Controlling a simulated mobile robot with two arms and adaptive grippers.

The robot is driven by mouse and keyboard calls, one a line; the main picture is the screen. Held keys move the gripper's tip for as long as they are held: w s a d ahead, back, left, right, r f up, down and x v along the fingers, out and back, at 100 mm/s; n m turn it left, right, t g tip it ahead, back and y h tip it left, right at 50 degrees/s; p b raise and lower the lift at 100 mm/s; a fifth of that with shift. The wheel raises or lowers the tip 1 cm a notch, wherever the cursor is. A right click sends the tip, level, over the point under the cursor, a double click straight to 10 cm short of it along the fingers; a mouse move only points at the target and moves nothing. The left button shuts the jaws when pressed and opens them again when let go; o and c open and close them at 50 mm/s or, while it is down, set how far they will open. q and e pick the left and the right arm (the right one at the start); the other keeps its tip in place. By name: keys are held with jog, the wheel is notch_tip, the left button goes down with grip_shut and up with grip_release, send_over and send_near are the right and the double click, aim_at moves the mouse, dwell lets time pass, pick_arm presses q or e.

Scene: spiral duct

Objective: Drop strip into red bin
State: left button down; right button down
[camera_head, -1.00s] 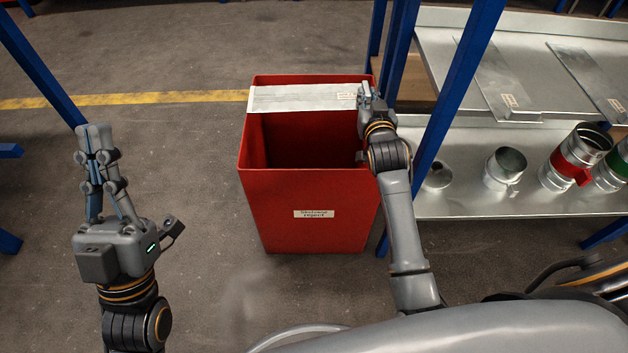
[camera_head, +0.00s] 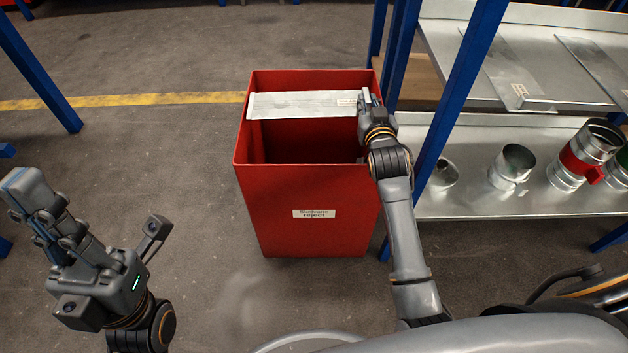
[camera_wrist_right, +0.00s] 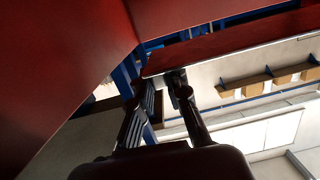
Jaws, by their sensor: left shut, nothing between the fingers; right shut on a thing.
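The strip (camera_head: 300,104) is a long, flat, silvery sheet with a small label near its right end. It lies crosswise over the mouth of the red bin (camera_head: 310,222), towards the back. I cannot tell whether it touches the rim. My right gripper (camera_head: 366,98) is shut on the strip's right end, at the bin's right side. In the right wrist view the fingers (camera_wrist_right: 162,88) show beside large dark red surfaces. My left gripper (camera_head: 22,190) is shut and empty, well left of the bin. The bin's floor is hidden in shadow.
A blue-framed metal shelf (camera_head: 465,205) stands close to the bin's right, with flat sheets above and several duct pieces (camera_head: 513,165) below. A blue post (camera_head: 450,110) stands just right of my right arm. The floor between bin and left gripper is clear.

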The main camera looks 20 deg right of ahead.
jog(key=shift+r, duration=0.1)
jog(key=c, duration=1.2)
grip_release()
notch_tip(320, 180, up, 10)
jog(key=shift+f, duration=0.1)
